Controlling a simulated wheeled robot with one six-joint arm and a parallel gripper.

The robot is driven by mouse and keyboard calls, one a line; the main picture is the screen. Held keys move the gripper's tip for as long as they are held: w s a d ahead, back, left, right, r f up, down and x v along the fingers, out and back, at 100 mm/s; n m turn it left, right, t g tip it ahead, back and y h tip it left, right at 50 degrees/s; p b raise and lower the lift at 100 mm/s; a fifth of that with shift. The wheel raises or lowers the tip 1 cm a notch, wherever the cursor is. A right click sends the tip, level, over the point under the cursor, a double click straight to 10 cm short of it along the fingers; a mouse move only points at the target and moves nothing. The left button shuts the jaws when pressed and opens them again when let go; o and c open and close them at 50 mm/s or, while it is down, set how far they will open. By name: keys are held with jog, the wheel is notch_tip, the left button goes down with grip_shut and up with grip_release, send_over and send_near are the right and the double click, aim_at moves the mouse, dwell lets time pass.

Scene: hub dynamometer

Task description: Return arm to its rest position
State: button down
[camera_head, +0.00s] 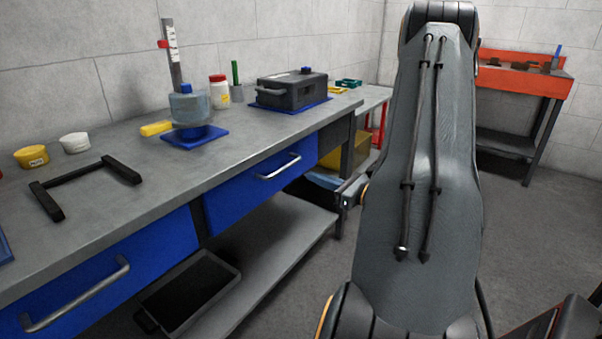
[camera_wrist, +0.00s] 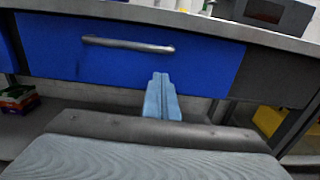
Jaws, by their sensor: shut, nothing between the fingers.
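My arm (camera_head: 415,170) rises through the right half of the head view, its large grey link nearly upright in the picture. My gripper (camera_wrist: 162,80) shows in the wrist view as two light blue fingers. The fingers are shut against each other with nothing between them. They show in front of the blue drawer (camera_wrist: 60,62), below its metal handle (camera_wrist: 128,45); I cannot tell how far apart they are. In the head view my gripper cannot be clearly made out beside the arm.
A grey workbench (camera_head: 110,215) with blue drawers runs along the left. It carries a black frame (camera_head: 85,185), a dark case (camera_head: 292,90) and a measuring stand (camera_head: 172,60). Below is a shelf with a dark tray (camera_head: 190,290).

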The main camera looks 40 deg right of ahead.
jog(key=s, duration=0.6)
jog(key=shift+d, duration=0.4)
jog(key=shift+a+y, duration=0.1)
jog(key=shift+y, duration=0.2)
